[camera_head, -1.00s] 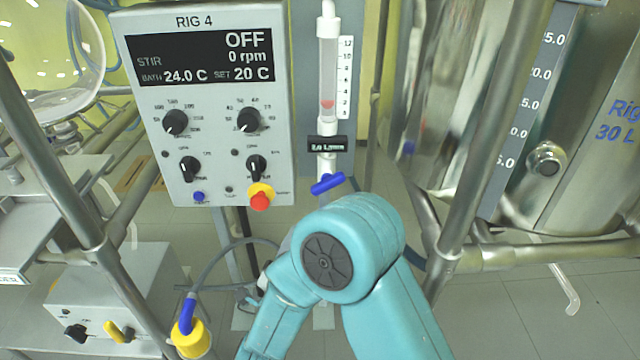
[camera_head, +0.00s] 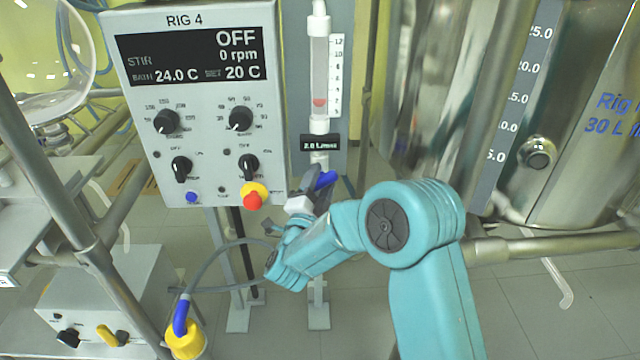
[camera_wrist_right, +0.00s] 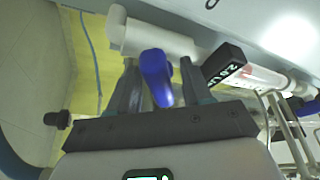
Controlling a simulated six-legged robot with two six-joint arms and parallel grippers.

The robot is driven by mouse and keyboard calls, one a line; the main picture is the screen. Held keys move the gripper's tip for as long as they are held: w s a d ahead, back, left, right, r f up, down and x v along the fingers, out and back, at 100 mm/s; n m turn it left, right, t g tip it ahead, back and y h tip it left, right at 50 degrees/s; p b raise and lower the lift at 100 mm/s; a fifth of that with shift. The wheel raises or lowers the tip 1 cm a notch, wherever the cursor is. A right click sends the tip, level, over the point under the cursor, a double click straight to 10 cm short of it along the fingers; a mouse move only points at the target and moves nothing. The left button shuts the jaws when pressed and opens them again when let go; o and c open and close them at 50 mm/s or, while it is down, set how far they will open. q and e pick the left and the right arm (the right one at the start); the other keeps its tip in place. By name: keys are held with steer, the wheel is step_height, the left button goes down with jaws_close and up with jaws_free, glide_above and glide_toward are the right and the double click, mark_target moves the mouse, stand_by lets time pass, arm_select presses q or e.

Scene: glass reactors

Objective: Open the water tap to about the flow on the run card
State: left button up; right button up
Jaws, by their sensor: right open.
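The water tap has a blue handle (camera_head: 326,180) at the foot of a clear flow tube (camera_head: 319,75) with a scale. A red float (camera_head: 320,102) sits low in the tube. A black readout (camera_head: 321,142) below it shows blurred digits in L/min. My right gripper (camera_head: 312,186) is at the tap, partly hidden by its own arm. In the right wrist view the open fingers (camera_wrist_right: 160,88) stand on either side of the blue handle (camera_wrist_right: 156,77), with the jaws not closed on it. My left gripper is out of view. I see no run card that I can identify.
The RIG 4 control panel (camera_head: 193,100), with knobs and a red and yellow button (camera_head: 253,195), is just left of the tap. A steel vessel (camera_head: 560,110) and metal pipes stand to the right.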

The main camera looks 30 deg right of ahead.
jaws_close()
steer(key=c, duration=0.9)
jaws_free()
steer(key=shift+f+n+t+b, duration=0.25)
steer(key=shift+n+t+b, duration=0.25)
steer(key=shift+n+b, duration=0.5)
steer(key=shift+r+n+t, duration=0.15)
steer(key=shift+n+t, duration=0.15)
steer(key=shift+n, duration=0.5)
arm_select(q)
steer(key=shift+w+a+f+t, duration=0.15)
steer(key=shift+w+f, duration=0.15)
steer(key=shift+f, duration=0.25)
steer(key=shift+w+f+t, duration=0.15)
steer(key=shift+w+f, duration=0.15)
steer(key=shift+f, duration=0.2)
arm_select(e)
steer(key=o, duration=0.9)
steer(key=shift+r, duration=0.1)
